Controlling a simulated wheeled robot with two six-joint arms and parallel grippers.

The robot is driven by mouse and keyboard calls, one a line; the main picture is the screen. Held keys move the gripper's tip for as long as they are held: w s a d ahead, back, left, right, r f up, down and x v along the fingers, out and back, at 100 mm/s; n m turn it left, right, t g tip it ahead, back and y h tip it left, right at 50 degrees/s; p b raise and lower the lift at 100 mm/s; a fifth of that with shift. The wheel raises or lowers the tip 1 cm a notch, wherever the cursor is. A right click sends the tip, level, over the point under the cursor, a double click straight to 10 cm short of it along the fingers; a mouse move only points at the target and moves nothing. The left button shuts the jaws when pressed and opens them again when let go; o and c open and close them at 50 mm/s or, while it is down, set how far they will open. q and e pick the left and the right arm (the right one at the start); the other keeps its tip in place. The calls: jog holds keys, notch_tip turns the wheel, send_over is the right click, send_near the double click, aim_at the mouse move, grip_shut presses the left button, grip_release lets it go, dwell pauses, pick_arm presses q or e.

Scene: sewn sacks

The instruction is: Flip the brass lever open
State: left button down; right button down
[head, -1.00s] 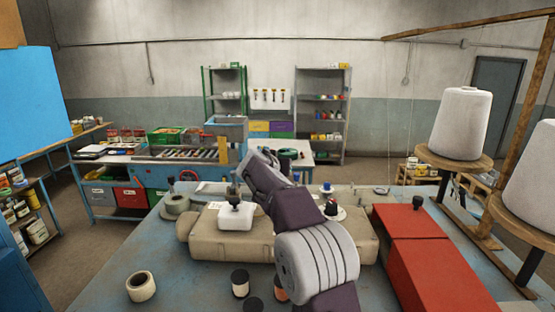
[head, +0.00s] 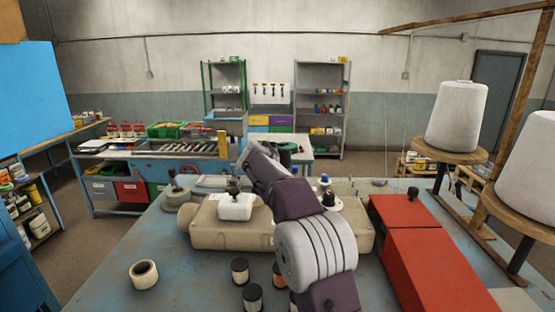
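A beige sewing machine (head: 215,236) lies on the blue worktable (head: 110,292). A white block (head: 236,207) with a dark knob-like part on top sits on it. I cannot make out a brass lever; my arm covers part of the machine. My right arm comes in from the lower right and reaches across the machine, its far end beside the white block. Its gripper is hidden behind the arm links. My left gripper is not in view.
A red cover (head: 431,268) stands at the right, near white thread cones (head: 459,118) on wooden stands. A cream tape roll (head: 144,274) and dark-capped bottles (head: 240,270) stand in front of the machine.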

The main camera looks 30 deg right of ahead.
jog(key=shift+s, duration=0.1)
jog(key=shift+w+f, duration=0.1)
jog(key=shift+w, duration=0.25)
jog(key=shift+s, duration=0.2)
jog(key=c, duration=1.3)
grip_release()
jog(key=shift+w, duration=0.1)
